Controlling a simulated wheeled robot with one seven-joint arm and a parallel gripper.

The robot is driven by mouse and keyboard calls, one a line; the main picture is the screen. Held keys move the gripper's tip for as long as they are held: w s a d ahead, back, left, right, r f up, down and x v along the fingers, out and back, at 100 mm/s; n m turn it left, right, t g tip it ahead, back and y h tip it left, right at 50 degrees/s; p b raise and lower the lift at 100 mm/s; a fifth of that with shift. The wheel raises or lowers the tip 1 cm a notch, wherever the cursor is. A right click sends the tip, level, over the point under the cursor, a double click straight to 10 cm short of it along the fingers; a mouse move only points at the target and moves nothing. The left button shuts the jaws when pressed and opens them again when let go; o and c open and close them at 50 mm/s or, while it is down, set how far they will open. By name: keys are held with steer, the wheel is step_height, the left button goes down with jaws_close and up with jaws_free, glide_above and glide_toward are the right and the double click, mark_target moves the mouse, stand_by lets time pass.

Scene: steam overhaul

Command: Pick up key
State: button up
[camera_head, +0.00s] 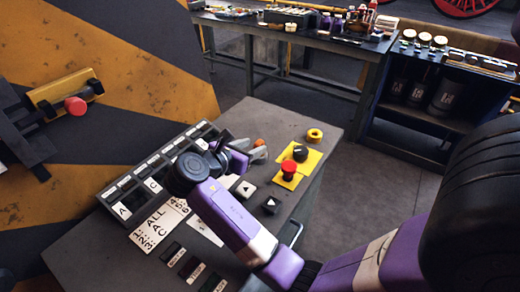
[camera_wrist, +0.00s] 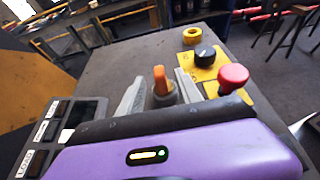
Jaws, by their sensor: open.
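A small orange piece, which looks like the key (camera_wrist: 159,76), stands upright in a dark round base on the grey console top. It also shows as an orange spot in the head view (camera_head: 259,143), partly hidden by my gripper. My gripper (camera_wrist: 160,82) is open, with one grey finger on each side of the orange piece in the wrist view. The fingers appear apart from it, with a gap on both sides. In the head view my gripper (camera_head: 246,149) is low over the console, just short of the orange piece. Its lower end is hidden.
A red button (camera_head: 289,168) and a black knob (camera_head: 300,153) on yellow plates stand right of my gripper, with a yellow ring (camera_head: 315,135) behind. A labelled rack (camera_head: 122,210) lies along the left edge. A cluttered workbench (camera_head: 290,38) stands farther back.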

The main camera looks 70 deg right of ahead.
mark_target(256, 145)
steer(key=shift+x, duration=2.3)
jaws_close()
